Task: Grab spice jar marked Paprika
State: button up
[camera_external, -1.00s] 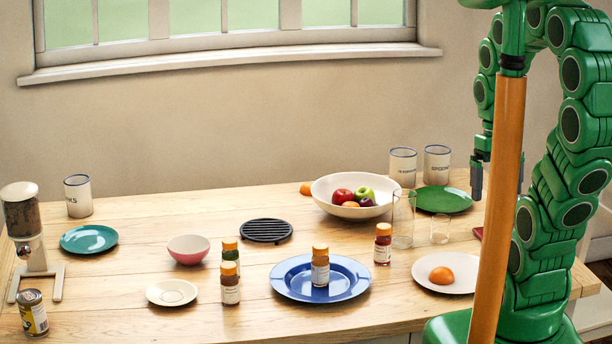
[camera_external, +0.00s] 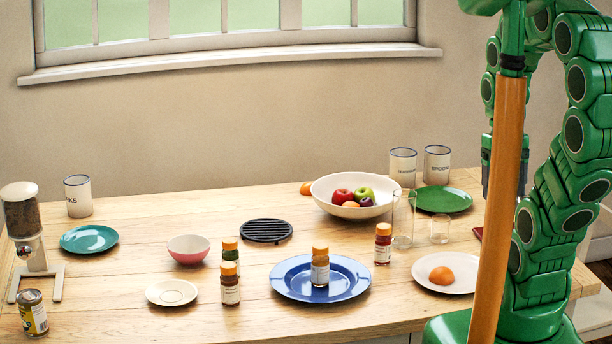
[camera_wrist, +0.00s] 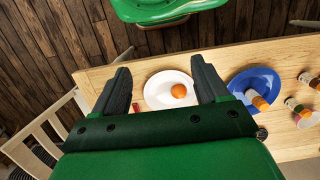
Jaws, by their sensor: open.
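Several small spice jars with orange-brown lids stand on the wooden table, their labels too small to read, so I cannot tell which says Paprika. A jar with red contents (camera_external: 383,246) stands right of the blue plate. One jar (camera_external: 320,270) stands on the blue plate (camera_external: 284,281). A pale-labelled jar (camera_external: 230,288) and a green-tinted jar (camera_external: 230,252) stand further left. My gripper (camera_external: 488,188) hangs at the table's right side, partly behind my orange column and apart from every jar. In the wrist view my gripper (camera_wrist: 160,66) is open and empty.
A white plate with an orange (camera_external: 440,275) lies nearest my gripper. Glass tumblers (camera_external: 403,225), a green plate (camera_external: 442,200), a fruit bowl (camera_external: 335,205) and labelled canisters (camera_external: 437,165) crowd the back right. Bare wood lies around the black trivet (camera_external: 266,231).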

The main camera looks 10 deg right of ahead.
aim_at(376, 250)
jog(key=w+a+r+m+t+y, duration=0.25)
jog(key=w+a+m+y, duration=0.7)
jog(key=w+a, duration=0.5)
jog(key=w+d+r+m+t+y, duration=0.1)
jog(key=w+d+m+t, duration=0.15)
jog(key=w+m, duration=0.55)
jog(key=w+d+m+t+y, duration=0.1)
jog(key=w+d+m+t, duration=0.15)
jog(key=w+m, duration=0.55)
jog(key=shift+n+t, duration=0.45)
jog(key=shift+n, duration=0.4)
jog(key=w+f, duration=0.1)
jog(key=f, duration=0.9)
jog(key=w+f, duration=0.1)
jog(key=f, duration=2)
jog(key=shift+w+d+f, duration=0.1)
jog(key=shift+w+f, duration=0.3)
jog(key=shift+x, duration=3.9)
jog(key=shift+f, duration=0.1)
